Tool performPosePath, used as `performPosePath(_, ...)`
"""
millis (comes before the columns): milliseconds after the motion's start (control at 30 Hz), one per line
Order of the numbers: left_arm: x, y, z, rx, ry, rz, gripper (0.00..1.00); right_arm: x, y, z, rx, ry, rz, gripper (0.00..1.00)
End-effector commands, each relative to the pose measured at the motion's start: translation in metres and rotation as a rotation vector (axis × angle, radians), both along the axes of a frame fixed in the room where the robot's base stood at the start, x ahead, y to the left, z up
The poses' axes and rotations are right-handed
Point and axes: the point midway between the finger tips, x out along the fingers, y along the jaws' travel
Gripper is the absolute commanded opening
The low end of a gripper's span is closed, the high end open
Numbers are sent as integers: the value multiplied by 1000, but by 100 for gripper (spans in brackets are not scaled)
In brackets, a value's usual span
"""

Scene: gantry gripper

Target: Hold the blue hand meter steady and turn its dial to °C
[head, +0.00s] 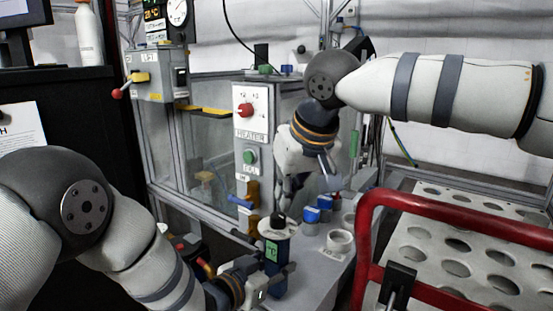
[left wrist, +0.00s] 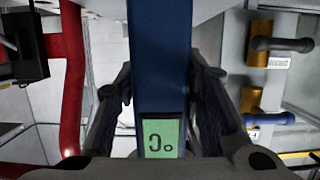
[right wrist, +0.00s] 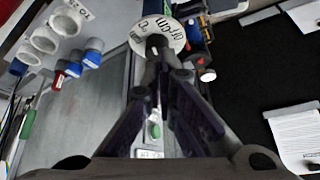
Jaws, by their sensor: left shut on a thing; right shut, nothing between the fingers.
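The blue hand meter (head: 272,278) is upright in the head view, with a green screen facing me. My left gripper (head: 275,285) is shut around its body; in the left wrist view the blue body (left wrist: 160,60) lies between the fingers, and the screen (left wrist: 160,138) reads °C, upside down. The white dial disc (right wrist: 158,34) with a black knob sits on top of the meter, with °C and OFF among its marks. My right gripper (right wrist: 165,80) is shut and empty, pointing at the knob. Whether its tips touch the knob I cannot tell.
A grey panel with a red heater knob (head: 245,110) and valve handles stands behind the meter. Blue-capped items (head: 312,214) and white rings (head: 340,241) sit on the bench to the right. A red-railed rack (head: 365,235) with holes stands farther right.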

Motion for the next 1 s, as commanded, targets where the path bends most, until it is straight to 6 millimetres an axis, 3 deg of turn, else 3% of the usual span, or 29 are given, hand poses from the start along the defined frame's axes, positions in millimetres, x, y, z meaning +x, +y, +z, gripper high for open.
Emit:
performPosePath(200,0,0,-1,0,2,-1,0,-2,0,-35,1,3,0,0)
performPosePath(333,0,0,-1,0,2,-1,0,-2,1,-47,1,2,1,0)
performPosePath(1000,-1,-1,-1,-1,2,-2,0,0,2,-52,1,0,0,0)
